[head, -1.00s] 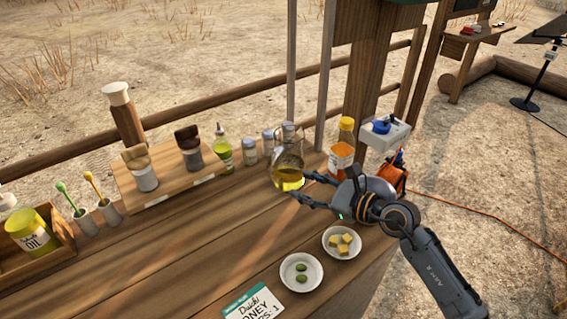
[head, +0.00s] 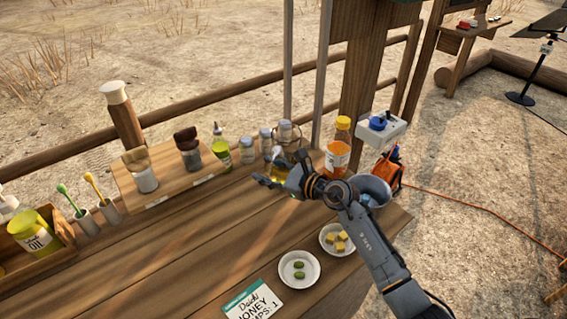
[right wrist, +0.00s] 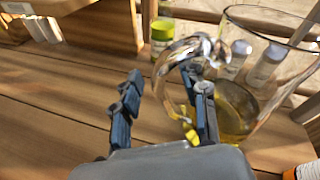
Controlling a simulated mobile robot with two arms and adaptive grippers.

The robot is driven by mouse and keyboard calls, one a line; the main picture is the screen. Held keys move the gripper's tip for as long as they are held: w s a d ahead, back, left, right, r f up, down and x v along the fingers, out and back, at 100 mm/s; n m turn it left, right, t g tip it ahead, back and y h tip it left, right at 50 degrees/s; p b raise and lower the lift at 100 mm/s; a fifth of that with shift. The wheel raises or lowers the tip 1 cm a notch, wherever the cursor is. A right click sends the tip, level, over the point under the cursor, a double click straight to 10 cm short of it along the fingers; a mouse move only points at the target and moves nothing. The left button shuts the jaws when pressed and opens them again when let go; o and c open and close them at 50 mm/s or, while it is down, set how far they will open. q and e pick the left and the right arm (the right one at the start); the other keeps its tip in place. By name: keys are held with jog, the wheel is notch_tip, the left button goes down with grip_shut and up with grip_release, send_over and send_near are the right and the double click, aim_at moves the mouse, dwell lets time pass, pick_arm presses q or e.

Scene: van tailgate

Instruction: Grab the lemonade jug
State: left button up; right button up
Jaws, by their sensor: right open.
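The lemonade jug (right wrist: 262,98) is clear glass with yellow liquid low inside, and stands on the wooden counter. It fills the right of the right wrist view. In the head view the jug (head: 279,160) is partly hidden behind my right gripper (head: 270,176). My right gripper (right wrist: 163,108) is open, its two fingers apart at the jug's handle side. The glass handle (right wrist: 168,85) appears in the gap between the fingers, and the right finger overlaps the handle loop. Whether they touch is unclear. My left gripper is not in view.
A honey bottle (head: 338,150) stands right of the jug, near a blue-grey bucket (head: 378,187). Shakers (head: 266,141) and a green bottle (head: 220,151) stand behind and left. Small plates (head: 299,281) lie in front. The counter's middle is clear.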

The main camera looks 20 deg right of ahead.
jog(key=shift+s, duration=0.1)
jog(key=shift+c, duration=0.5)
grip_shut()
jog(key=shift+r, duration=0.4)
jog(key=shift+w+d+f, duration=0.1)
jog(key=shift+w+d, duration=0.05)
jog(key=shift+w, duration=0.05)
